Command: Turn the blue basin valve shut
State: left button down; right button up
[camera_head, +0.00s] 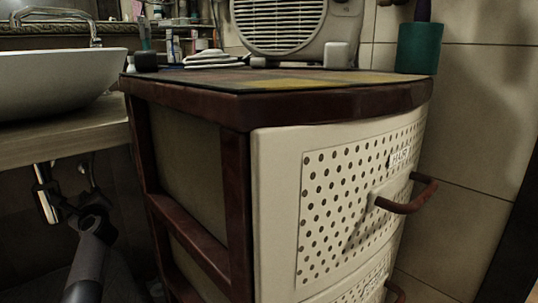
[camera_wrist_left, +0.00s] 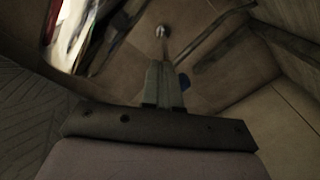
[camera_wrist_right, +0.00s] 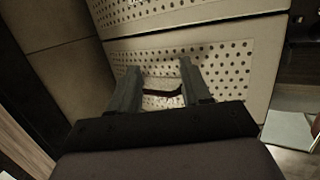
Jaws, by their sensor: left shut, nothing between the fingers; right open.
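A metal pipe with a bright round end (camera_wrist_left: 161,32) lies beyond the fingertips. In the head view my left gripper (camera_head: 75,205) is under the basin (camera_head: 55,85), close to a chrome pipe (camera_head: 46,195); the valve is not distinguishable there. My right gripper (camera_wrist_right: 160,70) is open and empty, facing the cabinet's drawers.
A cabinet with a dark red wooden frame (camera_head: 240,110) and perforated cream drawers (camera_head: 330,200) stands right of the basin. A drawer handle (camera_head: 408,198) sticks out. The counter (camera_head: 60,142) overhangs my left gripper. A tiled wall (camera_head: 480,130) is at the right.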

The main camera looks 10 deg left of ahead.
pick_arm(q)
jog(key=shift+w+d+f, duration=0.1)
jog(key=shift+f, duration=0.05)
jog(key=shift+w+d, duration=0.1)
dwell(0.7)
jog(key=shift+w+d+r, duration=0.65)
jog(key=shift+w+r, duration=0.15)
jog(key=shift+w, duration=0.05)
jog(key=shift+w+d, duration=0.15)
jog(key=shift+w, duration=0.05)
jog(key=shift+r, duration=0.2)
dwell(0.4)
jog(key=p+v, duration=0.5)
jog(key=v, duration=0.1)
jog(key=shift+r, duration=0.2)
